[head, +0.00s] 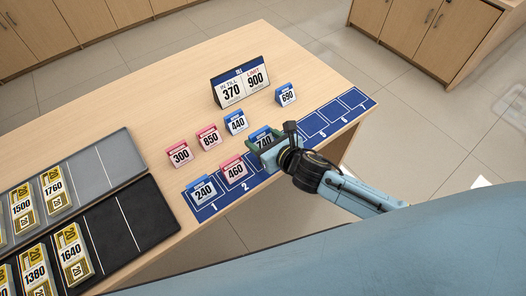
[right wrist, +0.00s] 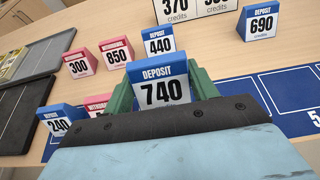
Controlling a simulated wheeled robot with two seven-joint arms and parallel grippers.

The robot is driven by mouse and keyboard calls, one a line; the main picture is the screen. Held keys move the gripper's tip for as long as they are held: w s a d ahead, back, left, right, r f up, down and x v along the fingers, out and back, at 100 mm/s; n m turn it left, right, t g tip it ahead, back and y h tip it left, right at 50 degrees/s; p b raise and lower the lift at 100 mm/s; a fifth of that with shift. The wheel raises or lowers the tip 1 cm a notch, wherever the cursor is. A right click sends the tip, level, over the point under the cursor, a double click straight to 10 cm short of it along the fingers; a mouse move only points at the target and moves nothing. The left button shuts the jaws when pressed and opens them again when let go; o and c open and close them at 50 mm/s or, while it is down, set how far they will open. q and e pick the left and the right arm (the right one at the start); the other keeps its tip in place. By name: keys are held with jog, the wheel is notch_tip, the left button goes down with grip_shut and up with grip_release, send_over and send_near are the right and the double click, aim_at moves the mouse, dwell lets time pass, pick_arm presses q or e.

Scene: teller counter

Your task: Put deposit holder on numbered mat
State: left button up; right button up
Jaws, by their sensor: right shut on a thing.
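The numbered mat (head: 311,124) is a dark blue strip with white outlined spaces along the counter's front edge. My right gripper (head: 265,148), with green fingers, is shut on the blue deposit holder marked 740 (head: 263,138), over the mat just right of space 2. The holder is upright and faces the camera in the right wrist view (right wrist: 161,91); I cannot tell whether it touches the mat. Blue deposit holder 240 (head: 203,191) stands on space 1, pink withdrawal holder 460 (head: 235,170) on space 2. Deposit holders 440 (head: 236,122) and 690 (head: 286,95) stand behind the mat. My left gripper is not in view.
Pink holders 300 (head: 180,154) and 850 (head: 209,137) stand behind the mat. A till sign reading 370 and 900 (head: 239,84) stands farther back. Trays (head: 122,216) with several yellow note stacks lie at the left. Mat spaces right of my gripper are bare.

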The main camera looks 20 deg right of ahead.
jog(key=shift+f+b, duration=0.75)
jog(key=shift+f, duration=1.65)
jog(key=shift+f, duration=0.1)
jog(key=o, duration=0.5)
jog(key=shift+f, duration=0.15)
jog(key=o, duration=0.5)
jog(key=shift+r, duration=0.25)
jog(key=shift+s+d+r, duration=0.1)
jog(key=shift+s+d, duration=0.05)
jog(key=shift+s, duration=0.15)
jog(key=p+v, duration=0.2)
jog(key=v, duration=0.9)
jog(key=shift+s, duration=0.15)
